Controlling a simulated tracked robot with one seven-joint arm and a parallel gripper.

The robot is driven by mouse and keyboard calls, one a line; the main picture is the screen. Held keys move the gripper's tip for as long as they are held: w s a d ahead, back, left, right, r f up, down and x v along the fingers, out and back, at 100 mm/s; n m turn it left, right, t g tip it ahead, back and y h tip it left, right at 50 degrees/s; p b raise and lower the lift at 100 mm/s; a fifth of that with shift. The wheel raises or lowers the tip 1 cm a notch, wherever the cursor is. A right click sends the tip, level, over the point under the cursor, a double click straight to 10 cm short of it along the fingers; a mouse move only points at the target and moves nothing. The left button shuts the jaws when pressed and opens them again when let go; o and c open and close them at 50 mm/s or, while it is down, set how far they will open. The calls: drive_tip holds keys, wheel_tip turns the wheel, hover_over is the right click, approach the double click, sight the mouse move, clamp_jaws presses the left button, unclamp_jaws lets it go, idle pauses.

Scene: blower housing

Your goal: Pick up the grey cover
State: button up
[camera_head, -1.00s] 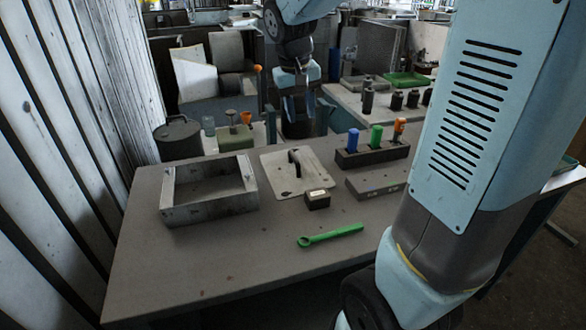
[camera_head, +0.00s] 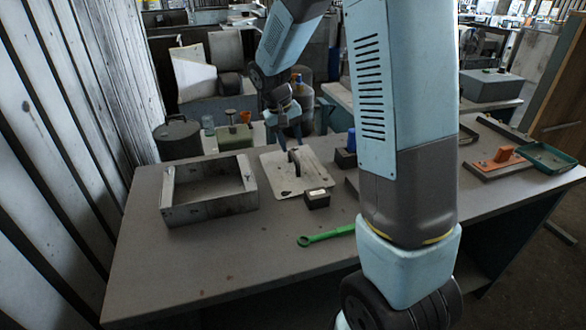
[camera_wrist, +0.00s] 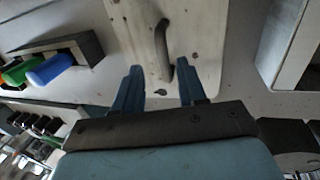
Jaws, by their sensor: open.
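The grey cover (camera_head: 303,171) is a flat pale plate with a dark arched handle (camera_head: 294,161). It lies on the table in the head view, right of the open metal housing (camera_head: 208,192). In the wrist view the cover (camera_wrist: 196,42) is at the top middle, with its handle (camera_wrist: 163,48) standing up near its centre. My gripper (camera_head: 284,134) is open and empty, above and behind the cover's far edge. In the wrist view my gripper (camera_wrist: 160,75) has its two fingers spread, pointing toward the cover, with the handle's near end lying between their lines. I cannot tell the exact height gap.
A small dark box (camera_head: 317,198) sits close in front of the cover. A green wrench (camera_head: 326,236) lies nearer the front. A block with coloured pegs, one blue (camera_wrist: 50,70), is beside the cover, partly hidden by my arm in the head view. The table's front left is clear.

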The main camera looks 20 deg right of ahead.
sight(294, 156)
drive_tip(key=shift+x, duration=3.5)
drive_tip(key=shift+w+a, duration=0.15)
drive_tip(key=shift+a, duration=0.05)
drive_tip(key=shift+c, duration=0.3)
clamp_jaws()
